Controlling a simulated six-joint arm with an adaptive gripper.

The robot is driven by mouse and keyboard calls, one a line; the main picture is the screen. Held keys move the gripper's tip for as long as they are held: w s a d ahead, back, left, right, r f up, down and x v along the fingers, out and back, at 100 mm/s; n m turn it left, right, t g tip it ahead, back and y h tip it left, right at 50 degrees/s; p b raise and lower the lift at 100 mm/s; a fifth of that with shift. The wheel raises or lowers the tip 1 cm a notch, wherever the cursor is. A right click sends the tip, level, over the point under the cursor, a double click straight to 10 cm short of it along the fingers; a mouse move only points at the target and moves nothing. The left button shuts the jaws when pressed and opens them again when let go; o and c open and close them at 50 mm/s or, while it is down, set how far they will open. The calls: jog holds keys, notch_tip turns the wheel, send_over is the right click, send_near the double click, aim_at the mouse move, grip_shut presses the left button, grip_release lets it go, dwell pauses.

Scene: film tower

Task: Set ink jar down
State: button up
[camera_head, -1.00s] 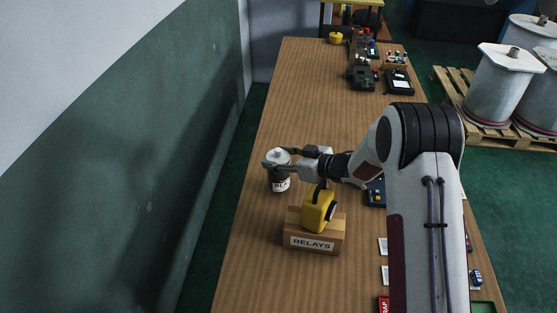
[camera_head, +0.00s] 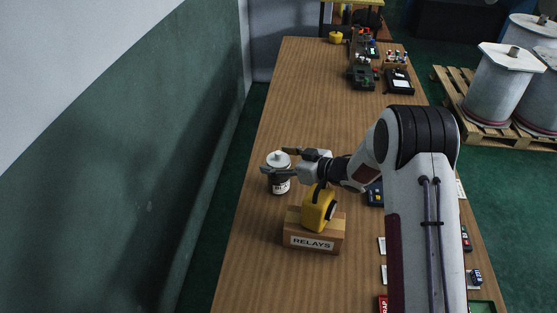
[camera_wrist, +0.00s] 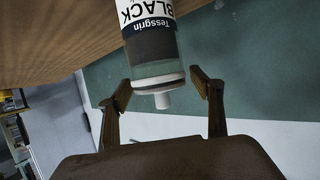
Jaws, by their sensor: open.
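The ink jar (camera_head: 279,184) is a small jar with a white lid and a black-and-white label. It stands upright on the wooden table (camera_head: 310,110), near its left edge. In the wrist view the ink jar (camera_wrist: 150,45) appears upside down, its label reading "Tessgrin BLACK", with its knobbed lid toward my gripper. My gripper (camera_head: 280,161) is open around the top of the jar. In the wrist view the two fingers of my gripper (camera_wrist: 160,90) stand wide on either side of the lid, with gaps between.
Black devices (camera_head: 399,82) sit at the far right. The table behind the jar is clear.

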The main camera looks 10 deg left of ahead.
jog(key=shift+r, duration=0.2)
jog(key=shift+s+d+r, duration=0.2)
jog(key=shift+s+d, duration=0.1)
jog(key=shift+d, duration=0.25)
jog(key=shift+r+v, duration=0.2)
jog(key=shift+v, duration=0.75)
notch_tip(320, 180, up, 5)
jog(key=shift+a+f, duration=0.1)
jog(key=shift+a, duration=0.05)
jog(key=shift+r, duration=0.85)
